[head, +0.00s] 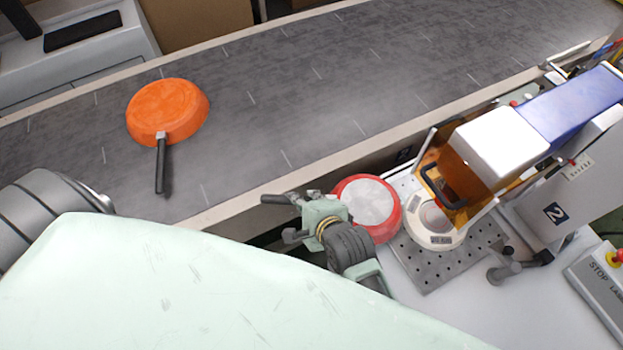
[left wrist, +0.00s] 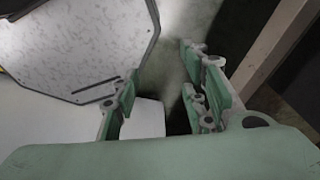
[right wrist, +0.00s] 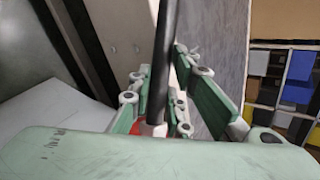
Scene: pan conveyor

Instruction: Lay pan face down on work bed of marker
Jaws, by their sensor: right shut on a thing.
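My right gripper (head: 316,212) is shut on the dark handle (right wrist: 165,60) of a red pan (head: 367,207). The pan is left of the marker (head: 500,145), near the perforated plate at its base. A pale grey round face inside a red rim points up; I cannot tell for sure whether it is the inside or the underside. The marker's round white work bed (head: 437,238) sits inside an orange guard, with no pan on it. My left gripper (left wrist: 165,95) is open and empty in the left wrist view; it is not seen in the head view.
An orange pan (head: 167,108) lies on the grey conveyor (head: 320,80), its handle toward me. The conveyor's pale rail (head: 240,212) runs behind my right gripper. A clamp lever (head: 507,268) and a STOP button box (head: 602,275) stand right of the bed.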

